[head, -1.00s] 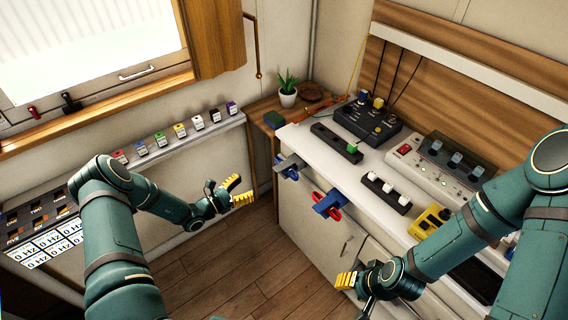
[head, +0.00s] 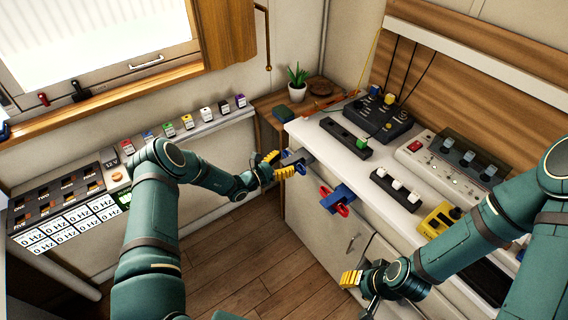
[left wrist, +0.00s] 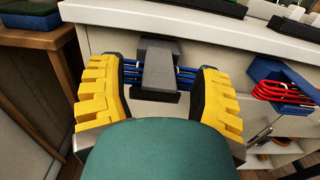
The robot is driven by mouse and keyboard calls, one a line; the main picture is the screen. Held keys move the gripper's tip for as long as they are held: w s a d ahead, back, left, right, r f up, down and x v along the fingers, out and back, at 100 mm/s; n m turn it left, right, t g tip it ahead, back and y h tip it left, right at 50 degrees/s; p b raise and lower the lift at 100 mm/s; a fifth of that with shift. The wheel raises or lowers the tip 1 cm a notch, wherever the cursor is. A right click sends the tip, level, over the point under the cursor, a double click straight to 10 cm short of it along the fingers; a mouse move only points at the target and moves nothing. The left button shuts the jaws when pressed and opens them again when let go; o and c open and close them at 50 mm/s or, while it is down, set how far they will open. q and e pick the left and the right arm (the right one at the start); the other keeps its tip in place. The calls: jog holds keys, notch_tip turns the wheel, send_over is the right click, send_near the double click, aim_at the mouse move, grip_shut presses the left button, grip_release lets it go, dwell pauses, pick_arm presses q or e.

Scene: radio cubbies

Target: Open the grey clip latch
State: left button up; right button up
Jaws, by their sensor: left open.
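The grey clip latch (head: 297,157) is on the front edge of the white counter, at its left end. In the left wrist view the grey clip latch (left wrist: 159,64) sticks out toward me, with blue cables running through it. My left gripper (head: 275,164) is at the clip.
A blue clip (head: 340,194) with red cables is on the counter edge to the right. The white counter (head: 312,131) carries radio boxes and switches. A wooden corner table (head: 262,104) with a plant (head: 298,78) stands left of it. The wooden floor (head: 235,270) is clear.

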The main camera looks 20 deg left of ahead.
pick_arm(q)
grip_shut()
jog(key=shift+r, duration=0.1)
dwell(0.3)
